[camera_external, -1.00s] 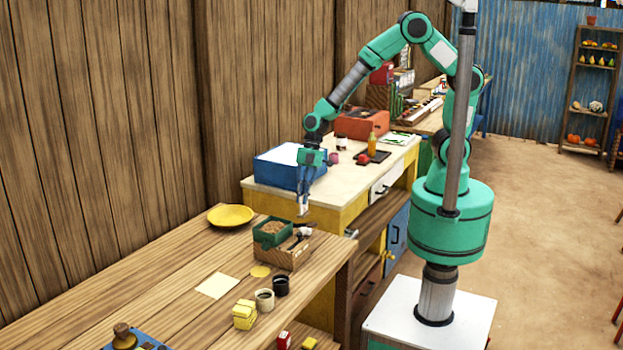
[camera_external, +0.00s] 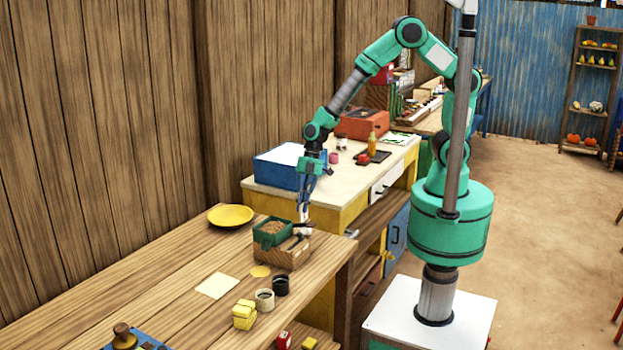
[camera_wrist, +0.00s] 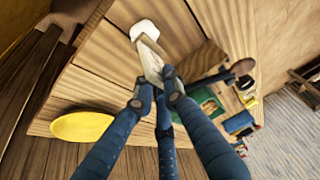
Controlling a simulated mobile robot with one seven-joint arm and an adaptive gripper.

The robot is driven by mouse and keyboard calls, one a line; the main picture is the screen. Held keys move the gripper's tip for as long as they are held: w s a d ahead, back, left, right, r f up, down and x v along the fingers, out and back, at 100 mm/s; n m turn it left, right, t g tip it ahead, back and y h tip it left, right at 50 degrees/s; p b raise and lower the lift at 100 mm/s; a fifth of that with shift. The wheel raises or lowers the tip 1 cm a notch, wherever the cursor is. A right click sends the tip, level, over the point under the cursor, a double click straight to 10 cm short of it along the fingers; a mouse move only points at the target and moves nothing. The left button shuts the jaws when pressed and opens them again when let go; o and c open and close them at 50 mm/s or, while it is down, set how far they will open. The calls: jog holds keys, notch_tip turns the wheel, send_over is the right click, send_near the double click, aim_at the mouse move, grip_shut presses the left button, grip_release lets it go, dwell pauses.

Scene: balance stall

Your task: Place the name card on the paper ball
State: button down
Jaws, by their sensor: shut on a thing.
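My gripper (camera_wrist: 157,92) is shut on a narrow, pale card (camera_wrist: 150,62), seemingly the name card, held tilted. In the external view my gripper (camera_external: 304,207) hangs above the back edge of the wooden box, where the card is too small to tell clearly. A rounded white lump (camera_wrist: 143,28), seemingly the paper ball, shows beyond the card's far end in the wrist view. The card overlaps its lower edge there; I cannot tell whether they touch. In the external view the ball is not clearly told apart from the card.
A wooden box (camera_external: 292,257) with a green tin (camera_external: 268,238) and a dark-handled tool (camera_wrist: 215,78) stands close by. A yellow plate (camera_external: 230,215) lies to the left. A paper sheet (camera_external: 216,285), two cups and yellow blocks (camera_external: 244,315) lie in front. A blue box (camera_external: 280,170) stands behind.

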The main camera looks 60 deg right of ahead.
jog(key=shift+f, duration=0.15)
jog(key=c, duration=1.8)
grip_release()
jog(key=shift+r, duration=0.4)
jog(key=p+v, duration=0.1)
jog(key=v, duration=1)
jog(key=shift+d+r+p, duration=0.2)
jog(key=shift+d+p, duration=0.1)
jog(key=shift+p, duration=0.1)
jog(key=shift+r, duration=0.1)
